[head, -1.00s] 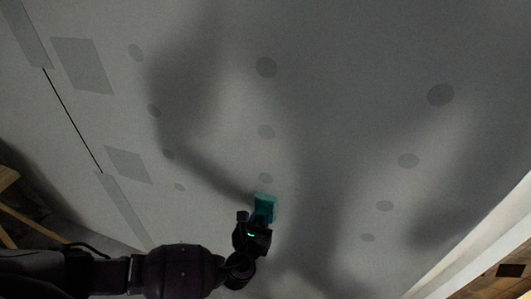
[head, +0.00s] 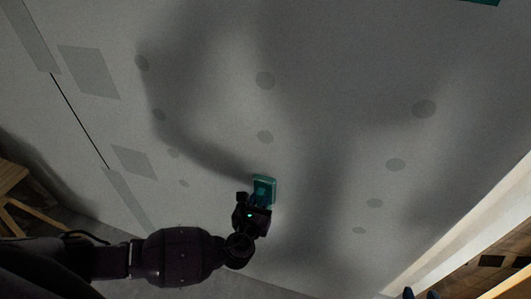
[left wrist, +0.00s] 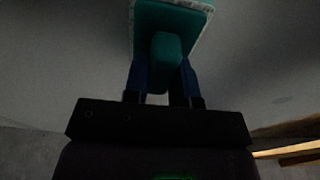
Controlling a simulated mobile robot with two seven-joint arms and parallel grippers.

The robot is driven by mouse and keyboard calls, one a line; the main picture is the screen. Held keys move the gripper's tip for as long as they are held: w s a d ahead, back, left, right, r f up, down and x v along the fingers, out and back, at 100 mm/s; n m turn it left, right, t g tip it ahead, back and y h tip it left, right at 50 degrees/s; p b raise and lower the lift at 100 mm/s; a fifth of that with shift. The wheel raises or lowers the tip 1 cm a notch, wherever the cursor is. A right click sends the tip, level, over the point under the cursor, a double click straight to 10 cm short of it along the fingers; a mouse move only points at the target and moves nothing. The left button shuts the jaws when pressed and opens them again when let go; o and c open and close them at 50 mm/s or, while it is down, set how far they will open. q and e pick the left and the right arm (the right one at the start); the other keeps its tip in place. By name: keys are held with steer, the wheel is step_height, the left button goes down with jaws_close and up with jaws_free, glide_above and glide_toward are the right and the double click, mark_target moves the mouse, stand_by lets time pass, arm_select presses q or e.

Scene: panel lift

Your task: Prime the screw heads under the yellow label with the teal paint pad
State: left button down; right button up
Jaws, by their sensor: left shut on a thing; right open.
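My left gripper (head: 260,203) is shut on the teal paint pad (head: 265,185). In the left wrist view the blue fingers hold the pad's handle (left wrist: 165,58), with the pad's plate (left wrist: 190,14) beyond them. The pad is at the large grey panel (head: 320,190); I cannot tell if it touches. Round darker spots, probably the screw places, run in rows: a middle row (head: 265,137) above the pad, a left row (head: 159,115) and a right row (head: 396,165). No yellow label shows. My right gripper (head: 420,294) shows only its open blue fingertips at the bottom edge.
A teal strip (head: 482,2) shows at the top right edge. Grey square patches (head: 88,72) and a dark seam (head: 79,120) lie on the left. A wooden stand (head: 12,190) is at far left. A pale beam (head: 470,220) runs at lower right. Broad shadows dim the panel.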

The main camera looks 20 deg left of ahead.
arm_select(q)
steer(key=shift+r+p, duration=0.3)
steer(key=shift+r, duration=0.3)
steer(key=shift+w+r, duration=0.1)
steer(key=shift+r, duration=18.2)
steer(key=shift+f+b, duration=1.15)
steer(key=shift+f, duration=0.95)
steer(key=b, duration=0.3)
glide_above(263, 184)
steer(key=s, duration=0.3)
steer(key=shift+w+a+f, duration=0.1)
steer(key=shift+a+f, duration=0.05)
steer(key=shift+f, duration=3.9)
steer(key=s+p, duration=0.3)
steer(key=s, duration=0.4)
